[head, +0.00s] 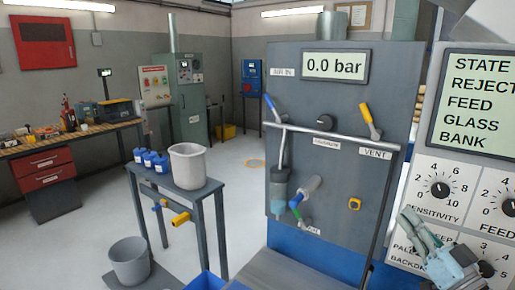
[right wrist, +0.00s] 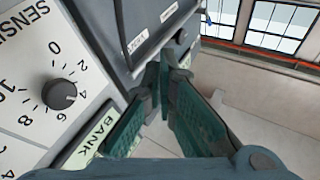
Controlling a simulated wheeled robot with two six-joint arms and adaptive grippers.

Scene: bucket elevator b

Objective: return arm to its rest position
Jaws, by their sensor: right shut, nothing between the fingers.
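My right gripper (head: 412,222) is at the lower right of the head view, in front of the control panel (head: 422,180) with its black knobs. It covers part of the panel's lower labels. In the right wrist view its two green-grey fingers (right wrist: 162,72) come together at the tips, shut with nothing between them. A knob with a number scale (right wrist: 59,94) and the "BANK" display (right wrist: 95,140) lie left of the fingers there. My left gripper is not in view.
A grey pressure cabinet (head: 336,105) reading 0.0 bar, with valve levers and a pipe, stands left of the panel. A small table (head: 183,190) holds a grey bucket (head: 188,165) and blue bottles. Another bucket (head: 129,260) is low down. Open floor lies behind.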

